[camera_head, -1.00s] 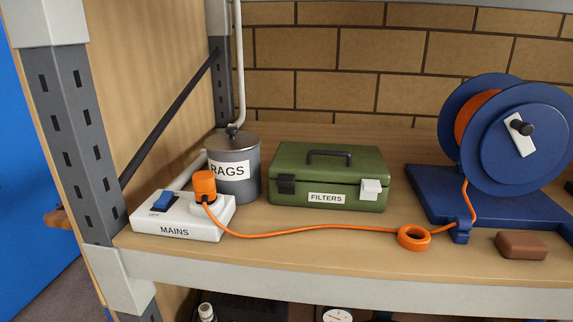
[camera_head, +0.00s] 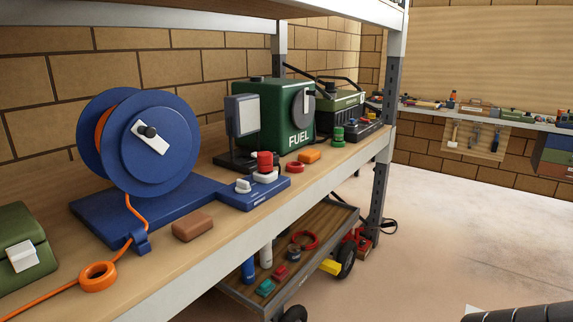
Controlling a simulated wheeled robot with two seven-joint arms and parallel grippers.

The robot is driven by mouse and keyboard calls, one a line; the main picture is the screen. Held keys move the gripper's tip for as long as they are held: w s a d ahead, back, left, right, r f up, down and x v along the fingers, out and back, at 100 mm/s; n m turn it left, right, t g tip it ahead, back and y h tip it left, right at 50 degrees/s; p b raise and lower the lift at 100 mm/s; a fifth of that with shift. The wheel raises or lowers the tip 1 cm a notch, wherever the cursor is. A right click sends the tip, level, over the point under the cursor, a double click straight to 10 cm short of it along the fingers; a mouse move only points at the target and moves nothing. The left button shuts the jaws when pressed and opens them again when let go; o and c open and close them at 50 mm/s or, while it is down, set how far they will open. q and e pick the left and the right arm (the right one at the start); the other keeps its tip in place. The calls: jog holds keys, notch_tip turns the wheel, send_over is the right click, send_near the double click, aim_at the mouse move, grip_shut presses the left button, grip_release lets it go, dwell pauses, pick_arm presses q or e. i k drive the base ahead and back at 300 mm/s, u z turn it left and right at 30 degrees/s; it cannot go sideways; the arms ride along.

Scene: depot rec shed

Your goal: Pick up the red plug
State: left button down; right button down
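The red plug (camera_head: 265,161) stands upright in a white socket on a low blue box (camera_head: 255,192) near the shelf's front edge, in the head view. A white switch (camera_head: 243,186) sits on the same box, left of the plug. The bottom of the plug is hidden in the socket. Neither of my grippers is in view.
A blue cable reel (camera_head: 150,145) stands left of the plug, with a brown block (camera_head: 193,227) in front. A grey panel (camera_head: 242,124) and green FUEL box (camera_head: 272,112) stand behind. Open floor (camera_head: 470,220) lies right.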

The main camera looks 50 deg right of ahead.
aim_at(265, 164)
jog(key=z, duration=1.8)
jog(key=k, duration=0.75)
jog(key=z, duration=2.4)
jog(key=i, duration=0.2)
jog(key=u, duration=1.55)
jog(key=i, duration=1.4)
jog(key=u, duration=1)
